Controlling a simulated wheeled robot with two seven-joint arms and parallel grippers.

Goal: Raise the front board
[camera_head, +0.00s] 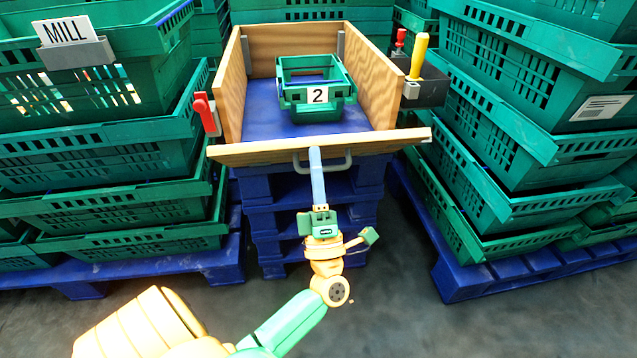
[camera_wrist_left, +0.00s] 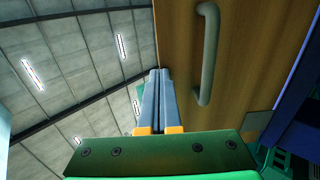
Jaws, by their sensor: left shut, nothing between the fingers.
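The wooden front board (camera_head: 320,147) lies across the near end of a wooden-walled box on blue pallets, tilted so its face shows. A grey handle (camera_head: 340,165) sits on its outer face. I cannot tell whether the fingers touch the board. My right gripper is not in view.
A green crate marked 2 (camera_head: 317,112) sits on the blue floor (camera_head: 265,110) inside the box. Stacked green crates (camera_head: 100,150) flank both sides.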

